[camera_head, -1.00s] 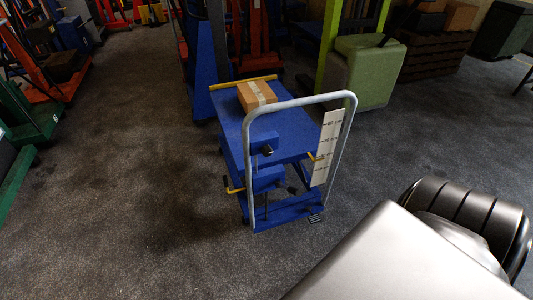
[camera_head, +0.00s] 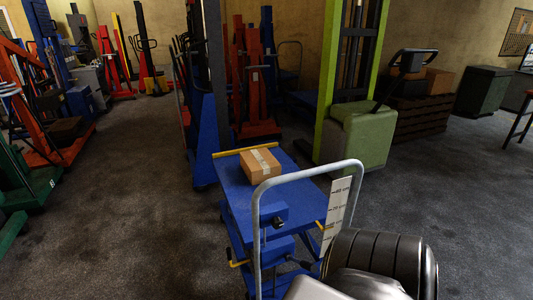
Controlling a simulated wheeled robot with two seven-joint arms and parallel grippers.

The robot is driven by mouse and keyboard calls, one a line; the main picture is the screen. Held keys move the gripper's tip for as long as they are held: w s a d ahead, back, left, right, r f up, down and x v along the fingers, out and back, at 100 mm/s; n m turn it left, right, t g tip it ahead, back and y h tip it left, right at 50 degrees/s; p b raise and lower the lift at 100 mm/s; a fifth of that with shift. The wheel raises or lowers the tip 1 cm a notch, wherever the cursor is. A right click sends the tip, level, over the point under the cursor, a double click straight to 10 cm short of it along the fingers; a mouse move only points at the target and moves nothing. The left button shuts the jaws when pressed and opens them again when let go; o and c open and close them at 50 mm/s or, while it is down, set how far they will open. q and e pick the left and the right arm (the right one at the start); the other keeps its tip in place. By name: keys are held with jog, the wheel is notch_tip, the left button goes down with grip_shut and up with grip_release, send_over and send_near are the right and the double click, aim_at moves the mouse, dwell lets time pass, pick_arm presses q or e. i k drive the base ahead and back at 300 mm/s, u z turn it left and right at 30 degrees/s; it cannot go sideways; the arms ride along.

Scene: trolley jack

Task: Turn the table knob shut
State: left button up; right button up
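The blue lift table (camera_head: 232,192) stands in the middle of the camera_head view, with a grey tubular push handle (camera_head: 256,222) at its near side. A small dark knob (camera_head: 280,219) sits on a blue block (camera_head: 264,218) near the table's near edge, inside the handle's frame. It is too small to tell its turned position. A cardboard box (camera_head: 260,165) with pale tape lies on the tabletop. Neither of my grippers is in view. A dark ribbed part and a pale surface, which seem to be mine, cover the table's lower right.
A white height scale (camera_head: 336,212) stands at the table's right side. A green stacker (camera_head: 358,137) is behind it to the right, and blue and red lifts (camera_head: 255,95) are behind the table. Open floor (camera_head: 125,200) lies to the left, with more floor at the right.

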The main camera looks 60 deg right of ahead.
aim_at(278, 222)
jog(key=i, duration=0.6)
jog(key=z, duration=1.2)
